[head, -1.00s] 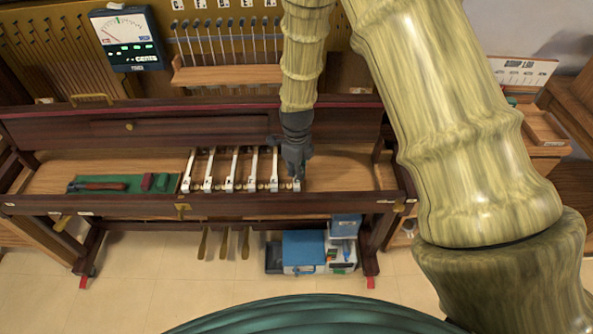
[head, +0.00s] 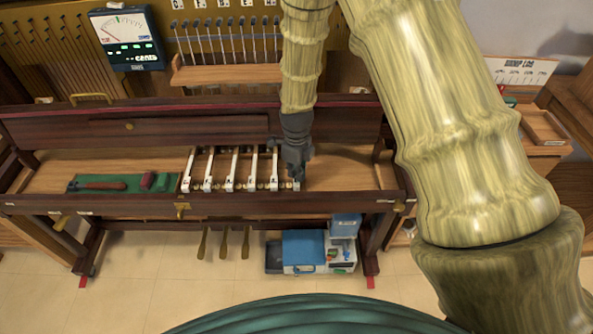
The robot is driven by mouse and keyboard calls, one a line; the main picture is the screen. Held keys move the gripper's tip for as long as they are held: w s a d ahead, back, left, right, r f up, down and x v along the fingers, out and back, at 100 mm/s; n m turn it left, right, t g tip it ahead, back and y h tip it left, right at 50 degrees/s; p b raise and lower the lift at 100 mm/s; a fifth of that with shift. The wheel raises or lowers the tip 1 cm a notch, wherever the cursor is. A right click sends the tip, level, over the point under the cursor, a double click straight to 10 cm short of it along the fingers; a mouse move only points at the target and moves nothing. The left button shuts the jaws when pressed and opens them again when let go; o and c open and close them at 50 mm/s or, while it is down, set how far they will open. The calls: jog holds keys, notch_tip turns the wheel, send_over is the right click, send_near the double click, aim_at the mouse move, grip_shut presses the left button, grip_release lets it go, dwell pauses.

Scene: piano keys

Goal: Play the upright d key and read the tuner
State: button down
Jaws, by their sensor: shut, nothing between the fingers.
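The upright piano (head: 60,215) stands open across the middle of the head view, with several white keys (head: 231,172) in a row. Their labels are too small to read, so I cannot tell which is d. My gripper (head: 298,181) is shut and empty, pointing down at the right end of the row. It covers most of the rightmost key, and I cannot tell whether it touches it. The tuner (head: 127,38) hangs at the upper left, with a white dial, a needle near the middle and green lit marks too small to read.
A green mat (head: 122,184) with a wooden-handled tool and small blocks lies left of the keys. A shelf (head: 228,76) with several upright rods is behind. A blue box (head: 304,247) sits on the floor. Bare wood (head: 345,172) lies right of the keys.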

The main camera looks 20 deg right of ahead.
jog(key=shift+f, duration=0.95)
notch_tip(320, 180, up, 10)
jog(key=p, duration=0.7)
dwell(1.9)
jog(key=s+d+f+n, duration=0.2)
jog(key=s+f+n, duration=0.45)
jog(key=s, duration=0.25)
jog(key=s+d+f+n, duration=0.2)
jog(key=s+f+n, duration=0.4)
jog(key=s+f, duration=0.15)
jog(key=s+f+n, duration=0.3)
jog(key=s+n, duration=1.1)
jog(key=s, duration=0.5)
jog(key=shift+s+a+f, duration=0.2)
jog(key=shift+s+a, duration=0.1)
jog(key=shift+s, duration=0.1)
